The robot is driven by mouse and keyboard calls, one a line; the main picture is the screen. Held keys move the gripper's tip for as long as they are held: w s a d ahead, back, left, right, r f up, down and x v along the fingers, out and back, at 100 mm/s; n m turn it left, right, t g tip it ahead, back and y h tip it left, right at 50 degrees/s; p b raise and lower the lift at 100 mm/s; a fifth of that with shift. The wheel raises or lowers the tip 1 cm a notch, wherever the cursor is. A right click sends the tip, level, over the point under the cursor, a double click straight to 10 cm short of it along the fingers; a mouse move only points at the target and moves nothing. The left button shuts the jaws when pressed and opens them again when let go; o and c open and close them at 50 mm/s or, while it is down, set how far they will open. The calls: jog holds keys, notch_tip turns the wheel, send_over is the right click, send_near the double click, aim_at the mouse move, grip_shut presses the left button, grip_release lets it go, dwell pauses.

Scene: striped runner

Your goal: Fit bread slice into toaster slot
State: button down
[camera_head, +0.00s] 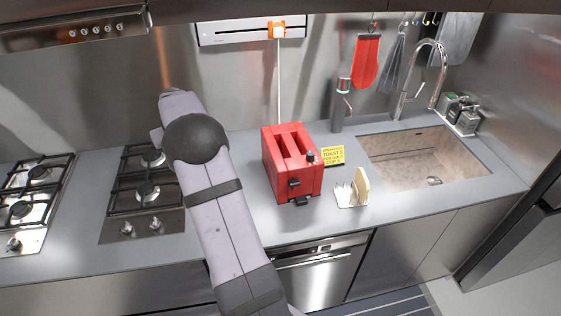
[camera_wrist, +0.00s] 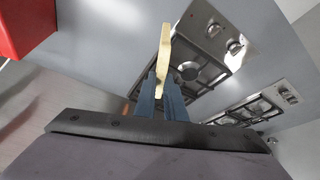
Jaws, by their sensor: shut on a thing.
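The red toaster (camera_head: 291,170) stands on the counter left of the sink, with two long slots in its top that look empty. A red corner, likely the toaster (camera_wrist: 24,25), shows at the upper left of the wrist view. My gripper (camera_wrist: 163,78) is shut on a bread slice (camera_wrist: 165,45), which is seen edge-on, standing out beyond the blue fingers. The gripper and the held slice are hidden in the head view, behind my arm. Another bread slice (camera_head: 363,186) stands in a small pale rack (camera_head: 345,194) right of the toaster.
A yellow sign (camera_head: 333,156) stands beside the toaster. Gas hobs (camera_head: 140,195) lie to the left and the sink (camera_head: 425,160) to the right. A white cord (camera_head: 279,85) runs down behind the toaster. The counter in front of the toaster is clear.

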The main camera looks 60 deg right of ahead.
jog(key=s+d+r+m+h+p, duration=0.1)
jog(key=s+d, duration=0.5)
jog(key=d, duration=0.4)
jog(key=s+d+r+m, duration=0.1)
jog(key=s+d+m, duration=0.1)
jog(key=s+d, duration=0.6)
jog(key=s+d+r+m+h+p, duration=0.1)
jog(key=s+d, duration=0.2)
jog(key=d, duration=0.9)
jog(key=shift+g, duration=0.5)
jog(key=shift+s+f, duration=0.2)
jog(key=shift+f, duration=1.25)
jog(key=shift+s+f, duration=0.2)
jog(key=shift+f, duration=1.2)
jog(key=shift+s+f, duration=0.2)
jog(key=shift+f, duration=1.25)
jog(key=shift+f, duration=0.2)
jog(key=c, duration=1.8)
grip_release()
